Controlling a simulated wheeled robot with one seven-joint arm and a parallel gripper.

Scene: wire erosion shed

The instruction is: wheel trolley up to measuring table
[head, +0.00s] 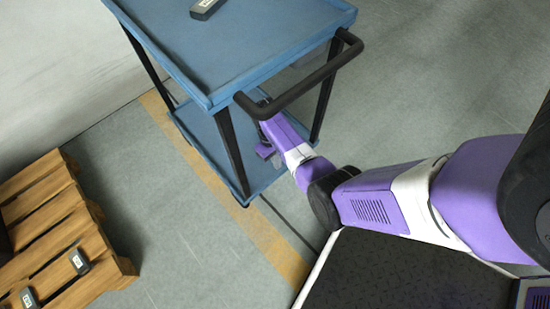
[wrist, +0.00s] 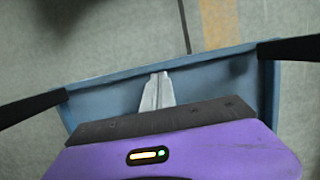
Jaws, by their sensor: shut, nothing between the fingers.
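The trolley has a blue top tray (head: 225,55), black posts, a black push handle (head: 300,80) and a blue lower shelf (head: 200,135). My gripper (head: 266,150) is low at the trolley's handle end, between the posts and below the handle, apparently over the lower shelf. In the wrist view its pale fingers (wrist: 158,88) are shut together and empty, with the blue lower shelf (wrist: 215,78) behind them. The handle is not in the grip. I see no measuring table in either view.
A small dark device (head: 205,8) lies on the top tray. A wooden pallet (head: 50,225) at lower left bears small devices (head: 79,262). A yellow floor line (head: 255,225) runs past the trolley. A pale wall (head: 60,60) is at left; floor at upper right is clear.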

